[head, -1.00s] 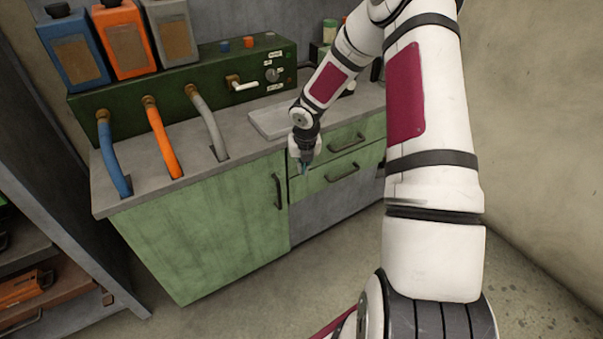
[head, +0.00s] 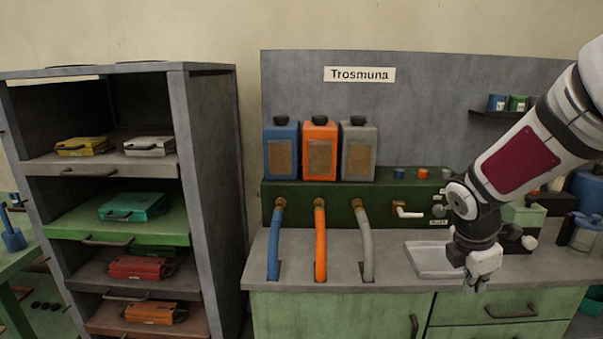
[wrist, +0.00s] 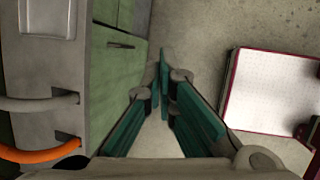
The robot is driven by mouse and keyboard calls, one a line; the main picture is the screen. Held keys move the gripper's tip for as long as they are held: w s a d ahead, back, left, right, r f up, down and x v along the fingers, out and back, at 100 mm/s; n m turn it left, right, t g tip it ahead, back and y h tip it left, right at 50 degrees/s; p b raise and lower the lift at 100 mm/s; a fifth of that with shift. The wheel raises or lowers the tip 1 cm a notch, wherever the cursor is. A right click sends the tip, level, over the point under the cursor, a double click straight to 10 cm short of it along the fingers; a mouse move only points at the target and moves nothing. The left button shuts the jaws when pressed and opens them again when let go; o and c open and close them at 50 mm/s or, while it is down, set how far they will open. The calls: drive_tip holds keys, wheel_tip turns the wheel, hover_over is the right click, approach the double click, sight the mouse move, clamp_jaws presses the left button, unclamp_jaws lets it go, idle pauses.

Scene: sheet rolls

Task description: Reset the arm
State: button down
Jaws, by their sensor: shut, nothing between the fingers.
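My arm (head: 520,160) reaches in from the right side of the head view, bent downward at the wrist. My gripper (head: 474,287) hangs at the front edge of the counter, in front of a shallow grey tray (head: 421,259). In the wrist view my gripper (wrist: 165,82) points down past the cabinet front toward the floor. Its teal fingers meet at the tips, with nothing between them.
The counter (head: 315,280) carries blue, orange and grey hoses below three jugs (head: 320,150). A shelf rack (head: 205,200) with several coloured cases stands at the left. Green drawers (head: 500,308) lie below my gripper. The wrist view shows open floor (wrist: 215,45).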

drive_tip(key=s+a+r+m+y, duration=0.1)
drive_tip(key=s+a+r+m, duration=0.3)
drive_tip(key=s, duration=0.4)
drive_tip(key=s+a+r+m+t+y, duration=0.1)
drive_tip(key=s+a+r+m, duration=0.3)
drive_tip(key=s+m, duration=0.4)
drive_tip(key=s+a+r+m+t+y+p, duration=0.1)
drive_tip(key=s+a+r+m, duration=0.3)
drive_tip(key=s+a+m, duration=0.2)
drive_tip(key=shift+s+a+m+y, duration=0.3)
drive_tip(key=shift+s+m+y, duration=0.15)
drive_tip(key=shift+s, duration=0.65)
